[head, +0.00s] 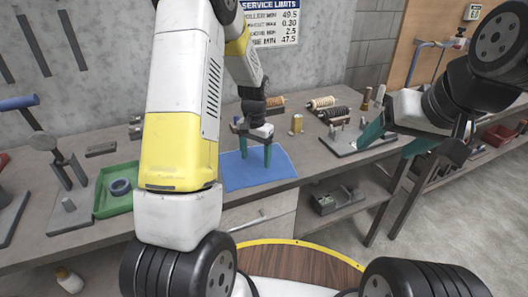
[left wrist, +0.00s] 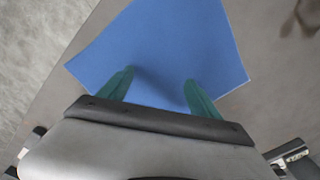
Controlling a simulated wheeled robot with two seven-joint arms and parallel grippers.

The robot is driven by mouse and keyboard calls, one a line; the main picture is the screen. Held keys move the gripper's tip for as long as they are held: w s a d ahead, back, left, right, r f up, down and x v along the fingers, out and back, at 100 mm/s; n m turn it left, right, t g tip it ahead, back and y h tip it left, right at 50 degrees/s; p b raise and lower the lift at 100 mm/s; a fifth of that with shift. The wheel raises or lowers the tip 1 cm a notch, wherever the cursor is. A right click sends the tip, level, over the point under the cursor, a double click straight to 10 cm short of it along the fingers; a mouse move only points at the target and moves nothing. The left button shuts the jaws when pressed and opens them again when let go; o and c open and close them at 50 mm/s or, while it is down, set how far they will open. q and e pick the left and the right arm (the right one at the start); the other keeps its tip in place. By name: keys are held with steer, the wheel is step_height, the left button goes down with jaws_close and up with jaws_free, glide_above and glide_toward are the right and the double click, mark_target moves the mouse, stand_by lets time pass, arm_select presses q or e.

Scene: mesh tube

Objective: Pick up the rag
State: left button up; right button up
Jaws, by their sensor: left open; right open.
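The rag is a flat blue cloth (head: 258,177) lying on the grey workbench, near its front edge. My left gripper (head: 256,158) is above the rag with its teal fingers pointing down, open and apart. In the left wrist view the rag (left wrist: 165,40) spreads out flat beyond the two fingers (left wrist: 159,78), with a soft shadow between them. No cloth is gathered between the fingers. I cannot tell whether the fingertips touch it. My right gripper (head: 386,148) is open and empty at the right, by the bench's right end, away from the rag.
A green tray (head: 118,205) with a dark ring stands left on the bench (head: 40,240). Spools (head: 320,103), a brass cylinder (head: 297,123) and a grey plate (head: 345,147) with parts stand to the rag's right. A drawer (head: 260,215) is below.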

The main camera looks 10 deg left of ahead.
arm_select(q)
steer(key=shift+f, duration=0.25)
steer(key=shift+s+f, duration=0.1)
steer(key=shift+s, duration=0.05)
jaws_close()
stand_by(0.5)
step_height(320, 180, up, 12)
stand_by(0.5)
step_height(320, 180, up, 9)
stand_by(0.4)
